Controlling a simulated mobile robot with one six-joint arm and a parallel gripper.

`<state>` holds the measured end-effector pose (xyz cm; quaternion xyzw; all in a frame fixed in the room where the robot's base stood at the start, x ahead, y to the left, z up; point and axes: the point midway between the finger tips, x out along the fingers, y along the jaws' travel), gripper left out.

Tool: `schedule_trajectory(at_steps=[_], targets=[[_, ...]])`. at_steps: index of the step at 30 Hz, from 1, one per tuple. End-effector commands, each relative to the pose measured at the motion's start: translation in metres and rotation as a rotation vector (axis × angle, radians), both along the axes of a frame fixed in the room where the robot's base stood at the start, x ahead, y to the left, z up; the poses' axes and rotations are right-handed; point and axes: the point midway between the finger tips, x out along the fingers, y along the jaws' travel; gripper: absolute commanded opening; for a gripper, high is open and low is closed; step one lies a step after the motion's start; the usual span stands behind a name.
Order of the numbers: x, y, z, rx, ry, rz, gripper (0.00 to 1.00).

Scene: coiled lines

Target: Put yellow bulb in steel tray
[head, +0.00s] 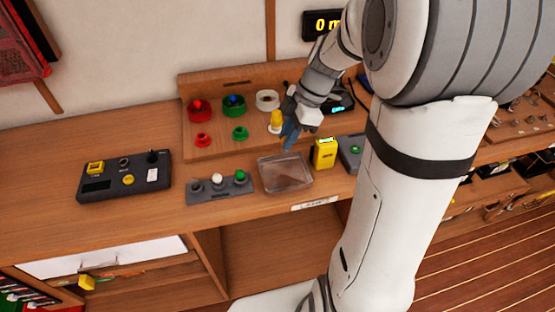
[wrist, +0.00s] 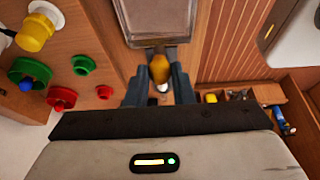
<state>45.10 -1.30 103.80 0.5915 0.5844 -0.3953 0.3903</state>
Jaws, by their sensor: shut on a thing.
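My gripper (head: 290,138) is shut on a small yellow bulb (wrist: 159,68), which shows between the fingers (wrist: 158,88) in the wrist view. The bulb has a pale end towards the wrist camera; in the head view I cannot make it out behind the fingers. The steel tray (head: 285,175) is a shallow, shiny grey tray on the bench, and it looks empty. My fingers are at its back edge in the head view, seemingly above it. The tray also shows just beyond the bulb in the wrist view (wrist: 158,14).
A raised board behind holds red (head: 200,108), green (head: 234,103) and white (head: 267,99) rings and a yellow cap (head: 276,121). A grey strip with bulbs (head: 219,188) lies left of the tray. A yellow box (head: 325,153) stands right. A black control box (head: 124,178) lies far left.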

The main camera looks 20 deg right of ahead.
Motion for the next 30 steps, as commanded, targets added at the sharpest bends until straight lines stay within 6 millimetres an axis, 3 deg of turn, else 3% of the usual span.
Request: schedule_trajectory(at_steps=[9, 21, 30], targets=[[-0.001, 0.002, -0.053, 0.001, 0.006, 0.005, 0.01], [-0.001, 0.003, -0.095, 0.001, 0.006, 0.007, 0.01], [-0.001, 0.003, -0.099, 0.0, 0.001, 0.008, 0.01]])
